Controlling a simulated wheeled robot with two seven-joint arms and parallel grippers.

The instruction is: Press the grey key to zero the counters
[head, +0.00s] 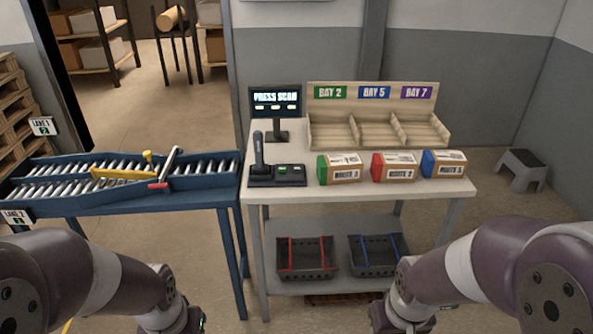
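A dark key box (277,177) sits at the left front of the table. A handheld scanner (258,150) stands upright on its left part. On its right part are a small lit green key (283,169) and a darker greyish key (297,169) beside it. They are too small to make out in detail. Behind the box, a screen (276,101) reads "PRESS SCAN" with small marks below. My two arms come in from the lower left and lower right.
Green, red and blue-ended parcels (338,168), (393,167), (443,164) stand right of the box. A wooden bay rack (380,103) is behind them. A roller conveyor (120,190) adjoins the table's left. Crates sit on the lower shelf.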

